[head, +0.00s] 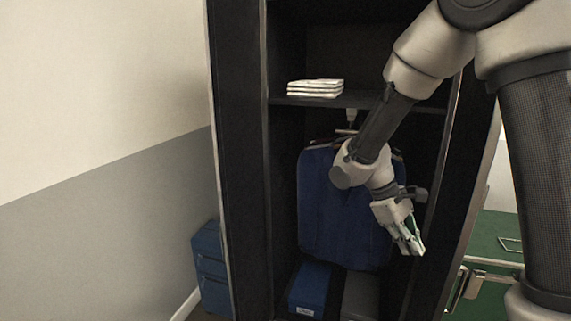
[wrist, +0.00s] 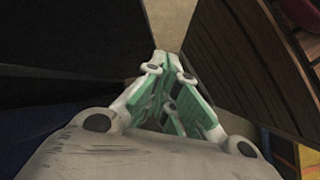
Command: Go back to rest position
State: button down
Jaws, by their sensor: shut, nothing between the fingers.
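My gripper (head: 413,246) hangs at the right side of the open black wardrobe (head: 237,160), fingers pointing down and slightly right. It is shut and empty. In the wrist view the green-padded fingers (wrist: 170,105) come together with nothing between them. My arm reaches in from the upper right and covers part of a blue garment (head: 330,215) hanging inside the wardrobe. The gripper is in front of the garment's right side; I cannot tell whether they touch.
Folded white cloths (head: 315,88) lie on the wardrobe's upper shelf. A blue box (head: 309,289) sits on its floor beside a grey one (head: 360,296). A blue cabinet (head: 210,265) stands left of it. A green case (head: 490,290) is at the right. Open wall is at far left.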

jog(key=s+d+r+m+t+y, duration=0.2)
jog(key=s+d+r+m+t, duration=0.1)
jog(key=s+r, duration=0.4)
jog(key=s+d+r+m+t+y, duration=0.3)
jog(key=s+d+r+m+t, duration=0.1)
jog(key=s+r, duration=0.3)
notch_tip(320, 180, up, 2)
jog(key=shift+s+m+y, duration=0.3)
jog(key=shift+s+m, duration=0.1)
jog(key=shift+m, duration=0.1)
